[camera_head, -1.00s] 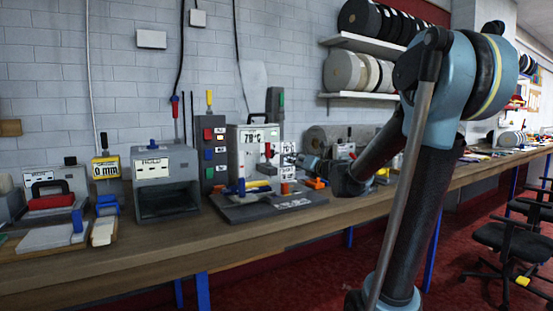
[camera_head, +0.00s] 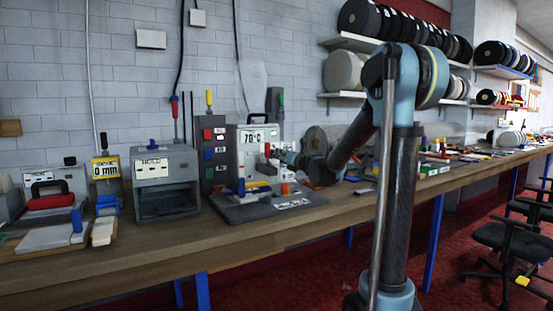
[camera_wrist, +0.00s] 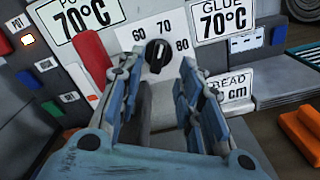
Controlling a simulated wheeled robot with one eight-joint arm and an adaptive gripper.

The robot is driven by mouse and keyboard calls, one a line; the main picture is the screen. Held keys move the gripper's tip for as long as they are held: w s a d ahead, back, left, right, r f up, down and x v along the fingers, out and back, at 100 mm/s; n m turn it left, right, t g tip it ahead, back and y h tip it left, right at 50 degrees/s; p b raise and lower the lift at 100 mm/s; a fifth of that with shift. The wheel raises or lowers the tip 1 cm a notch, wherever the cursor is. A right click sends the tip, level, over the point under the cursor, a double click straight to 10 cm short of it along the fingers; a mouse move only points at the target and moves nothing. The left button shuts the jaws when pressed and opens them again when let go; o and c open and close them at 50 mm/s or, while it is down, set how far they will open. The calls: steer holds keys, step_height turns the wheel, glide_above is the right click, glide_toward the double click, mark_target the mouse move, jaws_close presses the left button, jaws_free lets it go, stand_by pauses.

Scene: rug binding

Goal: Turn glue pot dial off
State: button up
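The glue pot dial (camera_wrist: 157,56) is a round black knob with a white pointer mark on a white panel. Numbers 60, 70 and 80 surround it, and the pointer is turned roughly up, near 70. In the wrist view my gripper (camera_wrist: 160,68) is open, with its two blue-grey fingers either side of and below the dial. The dial shows in the gap, and I cannot tell whether either finger touches it. In the head view my gripper (camera_head: 284,158) is at the front of the glue machine (camera_head: 257,138); the dial is not clear there.
A pot sign (camera_wrist: 85,15) and a glue sign (camera_wrist: 222,18) both read 70°C. A red lever (camera_wrist: 92,56) stands close left of the left finger. A button panel (camera_head: 208,150) is left of the machine. An orange block (camera_wrist: 300,130) lies at right.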

steer(key=shift+x, duration=2.5)
jaws_close()
